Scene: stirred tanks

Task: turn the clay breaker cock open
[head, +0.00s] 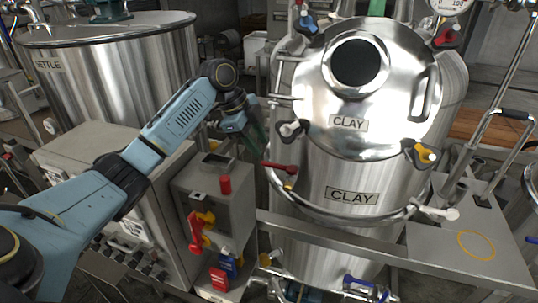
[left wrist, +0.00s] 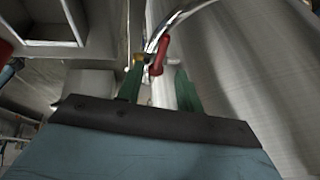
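A cock with a red lever (head: 280,167) and a small brass body is at the left side of the steel tank labelled CLAY (head: 345,225). In the head view the lever lies nearly level, its free end to the left. In the left wrist view the red lever (left wrist: 158,56) shows near the fingertips, between their lines, with a pale pipe below it. My left gripper (head: 259,144) is just above and left of the lever. Its green fingers (left wrist: 160,84) are apart, and I see no grip on the lever. Whether they touch it I cannot tell. My right gripper is not in view.
A grey box (head: 222,188) with red and yellow handles stands left of the tank, below my left arm. A curved steel rail (head: 340,218) runs round the tank front. The SETTLE tank (head: 120,75) is at the back left. A metal shelf (head: 480,245) is at right.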

